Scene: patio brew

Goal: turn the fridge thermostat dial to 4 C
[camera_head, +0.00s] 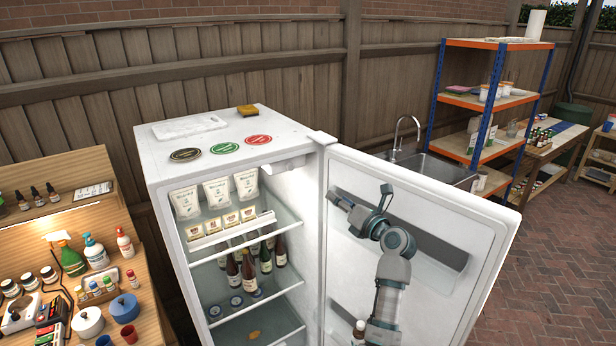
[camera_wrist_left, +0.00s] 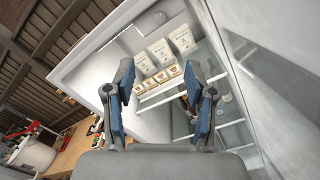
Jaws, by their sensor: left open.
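The white fridge (camera_head: 160,165) stands open, its door (camera_head: 440,215) swung out to the right. A pale housing (camera_head: 289,164) sits under the fridge roof at the inner right; I cannot make out a dial or its setting on it in the head view. In the left wrist view a pale fitting (camera_wrist_left: 155,19) shows at the top of the interior, too small to read. My left gripper (camera_head: 360,196) is in front of the door's inner side, right of the housing and apart from it. In the wrist view its two fingers (camera_wrist_left: 160,78) are spread and empty, facing the interior. My right gripper is not in view.
White pouches (camera_head: 217,192), small packs and brown bottles (camera_head: 249,272) fill the fridge shelves. Coasters (camera_head: 224,148) and a sponge (camera_head: 247,110) lie on top. A bench with bottles (camera_head: 95,252) stands left; a sink (camera_head: 435,170) and shelving (camera_head: 480,102) stand behind the door.

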